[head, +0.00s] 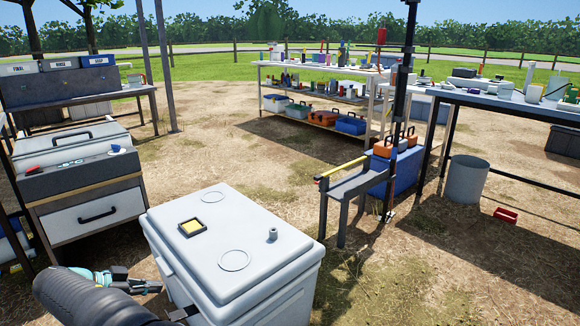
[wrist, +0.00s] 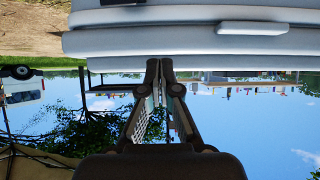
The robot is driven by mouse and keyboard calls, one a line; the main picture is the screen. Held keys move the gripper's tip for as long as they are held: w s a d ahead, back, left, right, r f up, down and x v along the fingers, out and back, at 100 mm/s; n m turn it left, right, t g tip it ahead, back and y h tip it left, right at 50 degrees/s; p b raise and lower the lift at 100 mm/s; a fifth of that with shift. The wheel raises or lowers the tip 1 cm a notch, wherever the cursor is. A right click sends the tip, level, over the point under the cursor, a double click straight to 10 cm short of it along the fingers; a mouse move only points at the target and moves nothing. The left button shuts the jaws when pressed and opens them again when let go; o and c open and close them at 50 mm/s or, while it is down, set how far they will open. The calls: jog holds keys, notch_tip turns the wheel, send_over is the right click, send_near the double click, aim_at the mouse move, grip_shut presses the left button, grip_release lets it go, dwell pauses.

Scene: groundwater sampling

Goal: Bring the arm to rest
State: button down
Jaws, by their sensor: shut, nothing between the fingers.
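My gripper (head: 150,287) is at the lower left of the head view, beside the left side of a white lidded box (head: 215,215). Its fingers point right, towards that box; I cannot tell whether they touch it. In the wrist view the two fingertips (wrist: 165,66) are together, with nothing seen between them. That view looks upside down, and a white ribbed body with a handle fills its top. My dark arm covers the lower left corner of the head view.
A grey cabinet (head: 95,215) with a white drawer stands left of the box. A small bench (head: 350,187), a blue bin (head: 400,172) and a grey bucket (head: 467,180) stand to the right. A loaded shelf table (head: 310,122) is behind. Bare ground lies between.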

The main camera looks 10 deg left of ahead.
jog(key=w+d+r+n+g+y+p, duration=0.15)
jog(key=w+d+r, duration=0.25)
jog(key=d+r, duration=0.8)
jog(key=w+d+r+n+g+y+p, duration=0.1)
jog(key=w+d+r+n+g+p, duration=0.2)
jog(key=d+r, duration=0.85)
jog(key=s+d+r+y, duration=0.1)
jog(key=s+d+r, duration=0.15)
jog(key=d, duration=0.75)
jog(key=s+d+r+y, duration=0.1)
jog(key=s+d, duration=0.2)
jog(key=d, duration=0.7)
jog(key=s+d+f+n+t+y+p, duration=0.1)
jog(key=s+d+p, duration=0.1)
jog(key=s+d, duration=0.5)
jog(key=s+d+n+y+p, duration=0.2)
jog(key=s+d, duration=0.6)
jog(key=s, duration=0.6)
jog(key=shift+s+f+t+p, duration=0.2)
jog(key=shift+f+t+p, duration=0.15)
jog(key=shift+f, duration=0.05)
